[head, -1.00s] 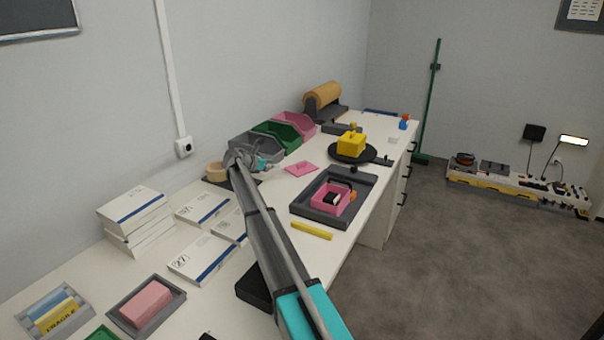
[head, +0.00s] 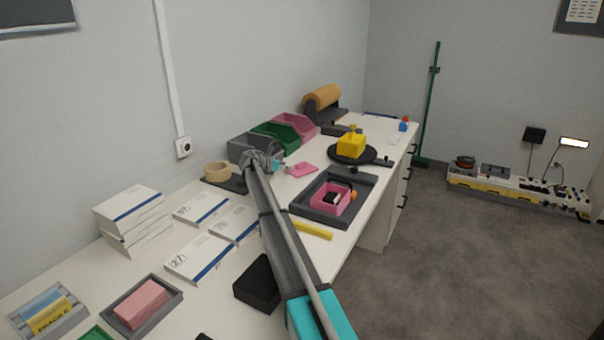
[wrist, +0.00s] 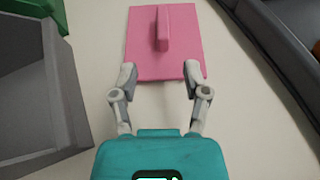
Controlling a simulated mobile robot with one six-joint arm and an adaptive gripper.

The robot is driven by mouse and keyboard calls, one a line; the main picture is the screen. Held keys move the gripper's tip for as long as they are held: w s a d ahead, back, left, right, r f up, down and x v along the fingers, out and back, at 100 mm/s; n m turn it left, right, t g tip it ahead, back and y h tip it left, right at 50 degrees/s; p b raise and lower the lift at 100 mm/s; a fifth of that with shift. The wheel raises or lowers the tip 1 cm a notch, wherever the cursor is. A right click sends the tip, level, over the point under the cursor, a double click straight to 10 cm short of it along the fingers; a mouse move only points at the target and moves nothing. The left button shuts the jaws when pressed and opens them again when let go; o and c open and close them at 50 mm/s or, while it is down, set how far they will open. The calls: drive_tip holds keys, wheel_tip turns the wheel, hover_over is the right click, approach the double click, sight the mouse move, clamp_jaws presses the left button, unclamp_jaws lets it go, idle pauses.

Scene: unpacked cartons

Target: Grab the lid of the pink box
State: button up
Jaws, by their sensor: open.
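The pink lid (head: 302,169) lies flat on the white table, apart from the pink box. In the wrist view the pink lid (wrist: 183,50) has a raised pink bar handle on top. The open pink box (head: 330,199) stands in a dark grey tray (head: 365,192), with a white and dark thing inside. My gripper (head: 285,166) is beside the lid in the head view. In the wrist view my gripper (wrist: 160,76) is open and empty, its two fingertips spread at the near edge of the lid, the handle lying ahead between their lines.
Grey, green and pink bins (head: 297,124) stand along the wall behind the lid. The dark tray's wall (wrist: 270,55) is close on the right in the wrist view. A yellow box (head: 351,146) sits on a round black stand. A yellow bar (head: 312,231) lies before the tray.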

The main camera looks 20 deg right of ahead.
sight(297, 166)
drive_tip(key=shift+w+d+f, duration=0.1)
drive_tip(key=shift+d+f, duration=0.1)
drive_tip(key=shift+d, duration=0.3)
drive_tip(key=shift+b+x, duration=1)
drive_tip(key=shift+x, duration=1.6)
clamp_jaws()
